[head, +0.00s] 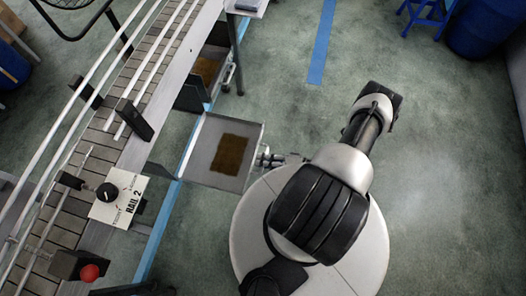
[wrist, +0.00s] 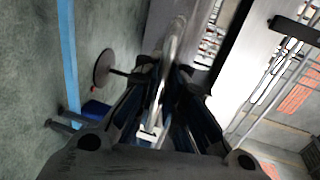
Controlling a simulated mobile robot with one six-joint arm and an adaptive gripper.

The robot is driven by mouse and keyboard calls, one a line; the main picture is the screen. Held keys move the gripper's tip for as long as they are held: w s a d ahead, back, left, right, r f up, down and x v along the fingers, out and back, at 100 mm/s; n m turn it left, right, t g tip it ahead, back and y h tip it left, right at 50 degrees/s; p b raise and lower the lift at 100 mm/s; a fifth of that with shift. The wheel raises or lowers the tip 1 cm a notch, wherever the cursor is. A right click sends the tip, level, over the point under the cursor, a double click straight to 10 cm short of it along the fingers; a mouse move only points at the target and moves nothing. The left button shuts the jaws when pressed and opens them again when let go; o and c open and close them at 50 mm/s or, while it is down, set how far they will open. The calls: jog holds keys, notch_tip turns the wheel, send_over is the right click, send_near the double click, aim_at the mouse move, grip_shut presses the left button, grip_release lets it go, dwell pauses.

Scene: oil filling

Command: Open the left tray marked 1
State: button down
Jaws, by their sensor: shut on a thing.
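A grey metal tray (head: 198,157) with a brown patch on its floor stands pulled out from the side of the conveyor in the head view. No number on it can be read. My gripper (head: 268,158) is at the tray's outer front face, low beside the conveyor. In the wrist view my gripper (wrist: 165,88) has its fingers on both sides of a pale bar-shaped handle (wrist: 174,45) and is shut on it. The exact finger contact is partly hidden and blurred.
A second open tray (head: 207,70) with a brown floor and a handle on its front sits farther up along the conveyor (head: 122,110). A RAIL 2 panel (head: 119,197) and a red button (head: 90,272) are on the near side.

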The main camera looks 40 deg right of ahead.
jog(key=shift+w+r, duration=0.1)
jog(key=shift+r, duration=0.05)
jog(key=c, duration=1.7)
grip_release()
jog(key=v, duration=1.2)
